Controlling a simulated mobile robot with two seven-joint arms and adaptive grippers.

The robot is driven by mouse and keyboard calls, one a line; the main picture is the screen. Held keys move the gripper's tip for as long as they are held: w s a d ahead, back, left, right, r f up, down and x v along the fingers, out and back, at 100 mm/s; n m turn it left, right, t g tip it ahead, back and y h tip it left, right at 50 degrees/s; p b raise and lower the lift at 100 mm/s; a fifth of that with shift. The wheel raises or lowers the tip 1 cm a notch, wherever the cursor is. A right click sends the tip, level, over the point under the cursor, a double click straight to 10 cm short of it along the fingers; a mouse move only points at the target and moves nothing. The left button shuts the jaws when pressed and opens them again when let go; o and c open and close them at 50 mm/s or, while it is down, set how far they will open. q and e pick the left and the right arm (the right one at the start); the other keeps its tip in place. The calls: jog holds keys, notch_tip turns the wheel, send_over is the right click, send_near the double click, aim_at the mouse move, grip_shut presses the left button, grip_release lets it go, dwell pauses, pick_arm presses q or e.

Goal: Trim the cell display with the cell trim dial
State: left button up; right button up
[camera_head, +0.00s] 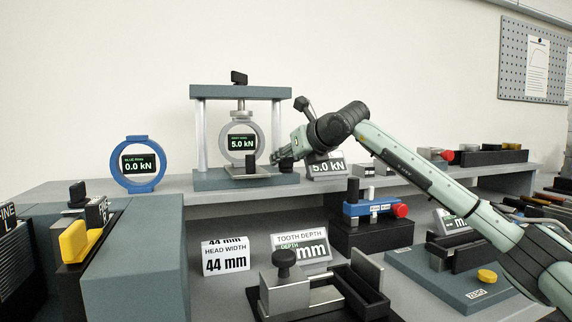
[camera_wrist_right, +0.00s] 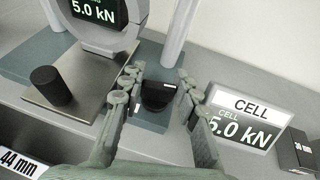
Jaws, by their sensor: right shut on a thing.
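The cell display (camera_head: 327,168) is a small slanted panel on the shelf reading 5.0 kN. In the right wrist view the same cell display (camera_wrist_right: 243,118) carries the word CELL. The cell trim dial (camera_wrist_right: 157,96) is a dark round knob with a pale mark, at the right side of the load frame's base. My right gripper (camera_wrist_right: 163,84) has its fingers on both sides of the dial and is shut on it. In the head view my right gripper (camera_head: 284,157) reaches in from the right and partly hides the dial. My left gripper is not in view.
The load frame (camera_head: 240,92) holds a ring display (camera_head: 242,143) reading 5.0 kN. A black cylinder (camera_wrist_right: 50,88) stands on its plate. A blue ring (camera_head: 138,164) reading 0.0 kN stands left. Small blocks (camera_head: 362,170) sit right of the cell display. Gauges and fixtures fill the lower bench.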

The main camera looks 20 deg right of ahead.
jog(key=o, duration=1.2)
jog(key=shift+c, duration=0.2)
jog(key=v, duration=1.2)
